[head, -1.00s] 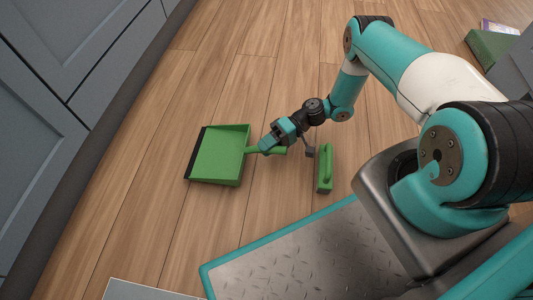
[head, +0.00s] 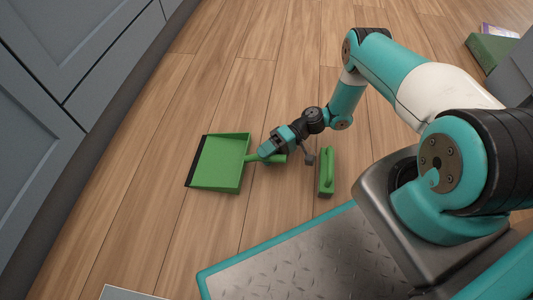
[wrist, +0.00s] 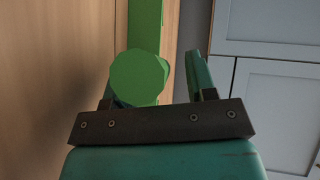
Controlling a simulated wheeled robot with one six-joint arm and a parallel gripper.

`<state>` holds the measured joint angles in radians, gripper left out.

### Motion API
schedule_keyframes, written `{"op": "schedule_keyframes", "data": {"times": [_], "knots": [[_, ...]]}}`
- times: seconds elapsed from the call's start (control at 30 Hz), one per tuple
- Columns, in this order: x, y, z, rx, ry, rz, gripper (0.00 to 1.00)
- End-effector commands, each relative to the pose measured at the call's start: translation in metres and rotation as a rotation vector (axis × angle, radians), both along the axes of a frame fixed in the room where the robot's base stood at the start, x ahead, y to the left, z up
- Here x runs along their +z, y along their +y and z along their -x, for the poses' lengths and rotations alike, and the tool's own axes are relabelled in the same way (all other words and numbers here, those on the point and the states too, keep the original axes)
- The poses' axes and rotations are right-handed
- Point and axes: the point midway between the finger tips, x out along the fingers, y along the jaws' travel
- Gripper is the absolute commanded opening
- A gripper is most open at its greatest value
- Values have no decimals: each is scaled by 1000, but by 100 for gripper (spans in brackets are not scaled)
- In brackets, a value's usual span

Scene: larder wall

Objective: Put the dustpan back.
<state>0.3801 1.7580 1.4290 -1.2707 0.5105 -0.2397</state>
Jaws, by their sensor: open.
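The green dustpan (head: 217,163) lies on the wooden floor, its dark lip toward the cabinets on the left and its handle (head: 279,159) pointing right. My gripper (head: 264,157) is down at the handle, near where it joins the pan. In the wrist view the round green handle end (wrist: 139,78) shows between the two teal fingers of my gripper (wrist: 155,80), nearer the left finger. The fingers are apart, with a gap at the right finger. Whether the left finger touches the handle cannot be told. Part of the handle is hidden by the gripper.
A green brush (head: 327,171) lies on the floor just right of the handle, close to my wrist. Grey-blue cabinets (head: 60,60) line the left side. A green box (head: 488,50) stands at the far right. The floor behind the dustpan is clear.

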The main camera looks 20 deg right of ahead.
Motion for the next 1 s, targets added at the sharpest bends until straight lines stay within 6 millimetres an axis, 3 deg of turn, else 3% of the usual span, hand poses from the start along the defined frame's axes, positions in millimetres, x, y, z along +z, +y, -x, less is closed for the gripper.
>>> {"op": "schedule_keyframes", "data": {"times": [0.17,0.5,0.73,0.87,1.0], "knots": [[12,-25,-5,-5,-4,1,51],[25,-94,-15,-3,-3,0,51],[33,-114,-22,5,-2,9,51],[63,-113,-43,39,-11,68,51],[126,-96,-75,101,-30,192,51]]}}
